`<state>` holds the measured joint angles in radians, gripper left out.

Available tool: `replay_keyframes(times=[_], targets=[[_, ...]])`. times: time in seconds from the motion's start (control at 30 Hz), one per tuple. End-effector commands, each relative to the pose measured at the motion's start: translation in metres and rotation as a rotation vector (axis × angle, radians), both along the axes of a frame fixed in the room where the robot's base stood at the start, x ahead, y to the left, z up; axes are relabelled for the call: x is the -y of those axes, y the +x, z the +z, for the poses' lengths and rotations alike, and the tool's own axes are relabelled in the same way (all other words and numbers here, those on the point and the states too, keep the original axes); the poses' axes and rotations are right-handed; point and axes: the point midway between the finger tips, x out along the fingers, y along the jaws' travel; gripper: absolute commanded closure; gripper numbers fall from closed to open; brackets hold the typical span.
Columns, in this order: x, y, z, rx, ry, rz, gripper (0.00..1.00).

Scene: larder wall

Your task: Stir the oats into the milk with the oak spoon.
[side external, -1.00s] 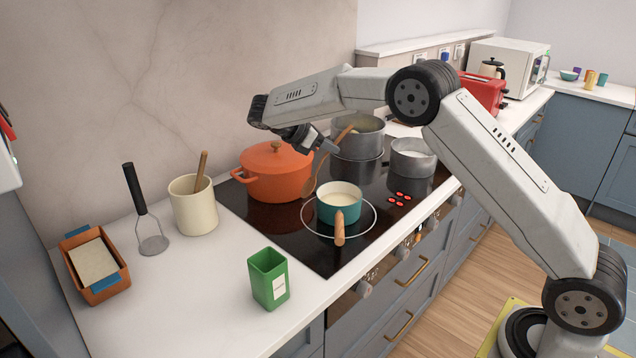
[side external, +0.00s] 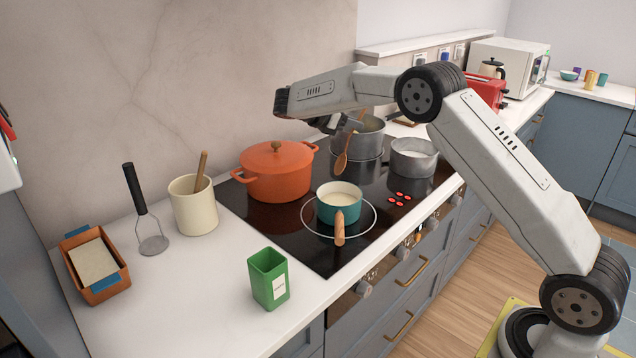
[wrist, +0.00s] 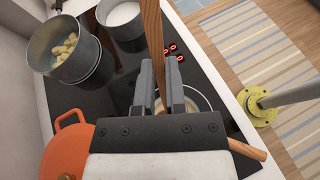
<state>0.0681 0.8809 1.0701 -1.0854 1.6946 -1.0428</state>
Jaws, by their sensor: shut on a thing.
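My gripper (side external: 348,124) is shut on the oak spoon (side external: 342,162), which hangs bowl-down above the hob, behind the teal saucepan in the side view. In the wrist view the spoon's handle (wrist: 152,30) rises between my fingers (wrist: 159,88). The teal saucepan (side external: 338,212) stands on a ringed hob zone, its wooden handle towards the front, with pale milk (side external: 341,199) inside. In the wrist view my gripper mostly hides it; its handle (wrist: 247,150) shows. A green carton (side external: 268,279) with a white label stands upright on the counter; I cannot read the label.
An orange lidded pot (side external: 276,176) stands left of the spoon. Two grey pans (side external: 358,142) (side external: 413,160) stand behind and right. A cream crock (side external: 194,208), a masher (side external: 148,220) and an orange dish (side external: 97,268) are on the left counter. Red hob lights glow.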

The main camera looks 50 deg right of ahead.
Motion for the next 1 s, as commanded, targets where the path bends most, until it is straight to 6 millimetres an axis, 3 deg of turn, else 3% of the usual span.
replay_keyframes(times=[1.0], targets=[[0.02,-0.012,-0.049,-0.002,0.001,0.0,1.0]])
